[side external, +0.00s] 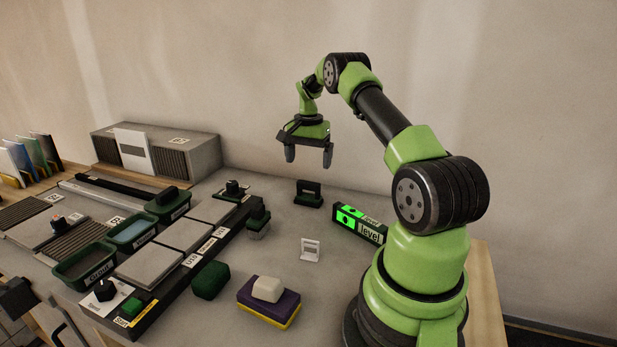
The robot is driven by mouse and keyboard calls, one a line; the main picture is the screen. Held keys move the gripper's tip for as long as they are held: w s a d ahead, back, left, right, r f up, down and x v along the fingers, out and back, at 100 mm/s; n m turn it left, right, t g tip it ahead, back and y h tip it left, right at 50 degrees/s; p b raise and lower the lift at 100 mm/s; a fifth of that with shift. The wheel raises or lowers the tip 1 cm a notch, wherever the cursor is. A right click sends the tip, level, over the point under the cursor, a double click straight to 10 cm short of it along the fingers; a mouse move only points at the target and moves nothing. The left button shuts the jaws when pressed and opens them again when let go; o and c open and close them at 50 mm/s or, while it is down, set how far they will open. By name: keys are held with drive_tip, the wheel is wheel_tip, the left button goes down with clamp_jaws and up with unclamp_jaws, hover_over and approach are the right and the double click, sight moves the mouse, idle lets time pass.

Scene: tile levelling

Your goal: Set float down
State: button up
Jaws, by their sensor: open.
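A dark float-like tool with a raised handle (308,194) rests on the grey bench, toward the back and left of the level. I take it to be the float. It appears upright, with its base on the bench. My gripper (309,156) is open and empty, pointing down with its two fingers apart. In the picture it hangs above the float, with a clear gap between them. Nothing is between the fingers.
A level (360,224) with a lit green display lies near my base. Three pale tiles (183,234) sit in a row on a dark rail, beside green trays (85,262). A purple-and-yellow sponge (268,305) and a dark green block (210,280) lie in front.

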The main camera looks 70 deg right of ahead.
sight(307, 183)
drive_tip(key=w+a+r+n+t, duration=0.3)
drive_tip(key=a+r+n, duration=0.3)
drive_tip(key=a+r, duration=1.3)
drive_tip(key=s+a+n+t+y, duration=0.2)
drive_tip(key=s+a+n, duration=0.6)
drive_tip(key=s+a, duration=0.8)
drive_tip(key=shift+s+a+r+t, duration=0.4)
drive_tip(key=shift+a+t, duration=0.25)
drive_tip(key=shift+t, duration=0.45)
